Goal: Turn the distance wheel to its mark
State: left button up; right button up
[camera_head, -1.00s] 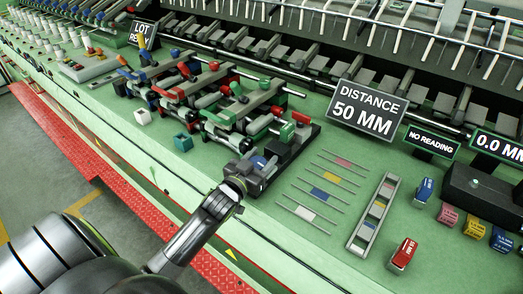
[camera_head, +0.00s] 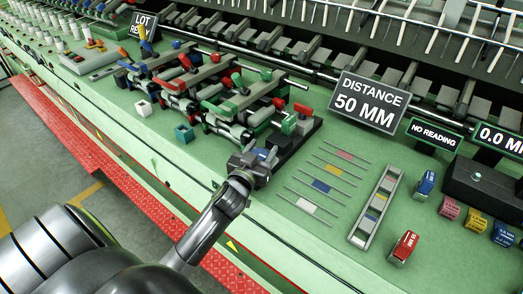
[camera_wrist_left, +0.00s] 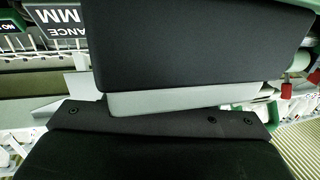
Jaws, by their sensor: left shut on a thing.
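My left gripper (camera_head: 254,162) is at the front right corner of the machine block, by a small part with a blue face (camera_head: 263,154), which I take to be the distance wheel. The jaws hide most of it, and no mark on it can be made out. In the left wrist view the black jaws (camera_wrist_left: 160,112) are shut on a grey piece (camera_wrist_left: 180,98), of which only a strip shows between them. A sign (camera_head: 369,102) reading "DISTANCE 50 MM" stands behind on the right. My right gripper is not in view.
The machine block with coloured levers (camera_head: 215,95) stands left and behind the gripper. Thin gauge strips (camera_head: 321,186), a grey tray (camera_head: 360,236) and coloured blocks (camera_head: 404,246) lie on the right. Another sign (camera_head: 435,134) reads "NO READING". Green bench surface is free between them.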

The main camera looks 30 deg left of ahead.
pick_arm(q)
jog(key=shift+f, duration=0.1)
jog(key=o, duration=1)
jog(key=shift+s, duration=0.15)
jog(key=shift+s+d+b, duration=0.5)
jog(key=shift+s+b, duration=0.4)
jog(key=shift+s, duration=1.95)
jog(key=shift+s+d+b, duration=0.45)
jog(key=shift+s+b, duration=0.45)
jog(key=shift+s, duration=1.9)
jog(key=shift+s+d+b, duration=0.5)
jog(key=shift+s+b, duration=0.4)
jog(key=shift+s, duration=1.95)
